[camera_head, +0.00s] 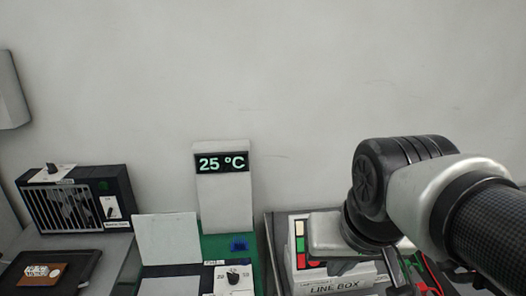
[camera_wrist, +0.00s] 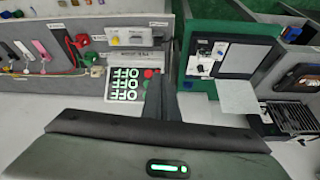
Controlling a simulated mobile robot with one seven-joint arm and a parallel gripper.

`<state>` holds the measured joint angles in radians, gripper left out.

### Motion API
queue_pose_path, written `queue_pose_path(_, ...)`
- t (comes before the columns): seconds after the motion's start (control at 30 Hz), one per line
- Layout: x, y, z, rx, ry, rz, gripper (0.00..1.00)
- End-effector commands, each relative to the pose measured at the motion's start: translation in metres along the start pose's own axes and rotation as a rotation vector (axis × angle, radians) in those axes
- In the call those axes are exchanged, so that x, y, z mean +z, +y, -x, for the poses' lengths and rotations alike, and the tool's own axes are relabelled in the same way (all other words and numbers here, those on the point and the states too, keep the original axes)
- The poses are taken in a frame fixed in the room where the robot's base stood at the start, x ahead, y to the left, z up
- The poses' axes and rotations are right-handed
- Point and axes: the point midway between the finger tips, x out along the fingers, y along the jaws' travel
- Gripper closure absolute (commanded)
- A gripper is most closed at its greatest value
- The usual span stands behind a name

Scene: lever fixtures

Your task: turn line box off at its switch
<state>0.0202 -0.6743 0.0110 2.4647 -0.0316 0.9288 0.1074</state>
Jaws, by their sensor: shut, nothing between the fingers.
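The line box (camera_head: 338,287) is at the lower right of the head view, with its name on a white front label. Small white, red and green tiles (camera_head: 300,245) show at its left; my arm covers much of the rest. In the wrist view a panel with green lit marks (camera_wrist: 125,84) and a red round part (camera_wrist: 149,73) lies just left of my fingers; I cannot tell for sure that it is the line box. My gripper (camera_wrist: 162,80) is shut and empty, its dark fingers together. I cannot make out the switch or its position.
A display reading 25 °C (camera_head: 222,163) stands left of the line box, with a dial (camera_head: 232,278) below it. A black grilled unit (camera_head: 75,205) is at the far left. In the wrist view a grey board with hanging coloured items (camera_wrist: 50,45) stands at upper left.

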Motion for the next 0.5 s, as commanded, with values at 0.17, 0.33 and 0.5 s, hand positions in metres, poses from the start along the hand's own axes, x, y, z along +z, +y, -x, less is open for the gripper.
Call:
queue_pose_path(0.17, -0.012, 0.020, -0.045, 0.084, -0.130, -0.256, 1.00)
queue_pose_path(0.33, -0.039, 0.044, -0.094, 0.146, -0.211, -0.562, 1.00)
queue_pose_path(0.5, -0.061, 0.073, -0.152, 0.200, -0.268, -0.875, 1.00)
